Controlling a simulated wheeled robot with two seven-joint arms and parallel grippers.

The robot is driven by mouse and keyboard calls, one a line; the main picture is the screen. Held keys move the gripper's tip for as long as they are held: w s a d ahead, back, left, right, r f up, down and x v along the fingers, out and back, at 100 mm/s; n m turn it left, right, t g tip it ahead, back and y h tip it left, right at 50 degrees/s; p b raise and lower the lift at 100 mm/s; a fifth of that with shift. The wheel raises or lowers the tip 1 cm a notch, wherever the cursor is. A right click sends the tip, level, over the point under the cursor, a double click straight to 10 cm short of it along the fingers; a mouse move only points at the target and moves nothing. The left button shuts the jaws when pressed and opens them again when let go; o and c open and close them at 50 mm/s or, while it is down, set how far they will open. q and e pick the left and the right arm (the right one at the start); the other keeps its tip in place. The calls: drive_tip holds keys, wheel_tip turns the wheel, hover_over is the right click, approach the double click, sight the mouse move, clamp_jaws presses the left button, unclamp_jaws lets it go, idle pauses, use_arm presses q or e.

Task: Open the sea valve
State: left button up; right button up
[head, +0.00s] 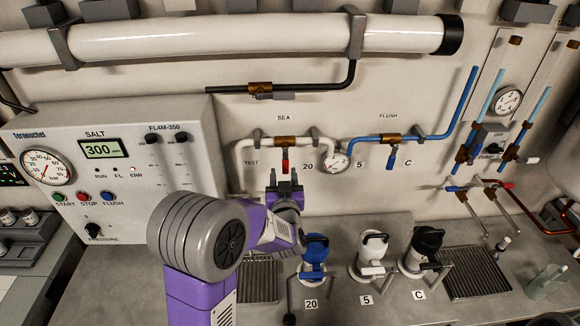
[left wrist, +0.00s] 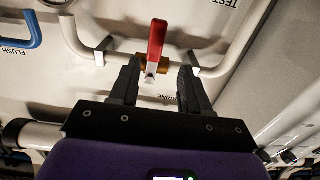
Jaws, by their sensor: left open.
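The sea valve has a brass body (head: 285,141) on a white pipe under the SEA label, with a red lever handle (head: 285,160) hanging down from it. The red handle (left wrist: 156,42) also shows in the left wrist view, lying just ahead of the gap between my fingertips. My left gripper (head: 285,186) is open and empty, just below the handle in the head view. Its two dark fingers (left wrist: 160,68) stand apart on either side of the handle's line in the wrist view. I cannot tell whether either finger touches it. My right gripper is not in view.
The FLUSH valve with a blue handle (head: 392,158) is on a blue pipe to the right, past a round gauge (head: 336,162). The salt control box (head: 120,150) stands out at the left. Blue (head: 315,250), white (head: 372,250) and black (head: 424,245) filter housings stand on the bench below.

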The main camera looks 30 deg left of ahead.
sight(285, 163)
use_arm(q)
drive_tip(key=w+f, duration=0.1)
drive_tip(key=f+b, duration=0.1)
drive_tip(key=shift+w+f, duration=0.3)
drive_tip(key=shift+w, duration=0.1)
drive_tip(key=shift+w+a+r, duration=0.1)
drive_tip(key=shift+w+a, duration=0.25)
drive_tip(key=shift+w, duration=0.05)
drive_tip(key=shift+x, duration=3.1)
clamp_jaws()
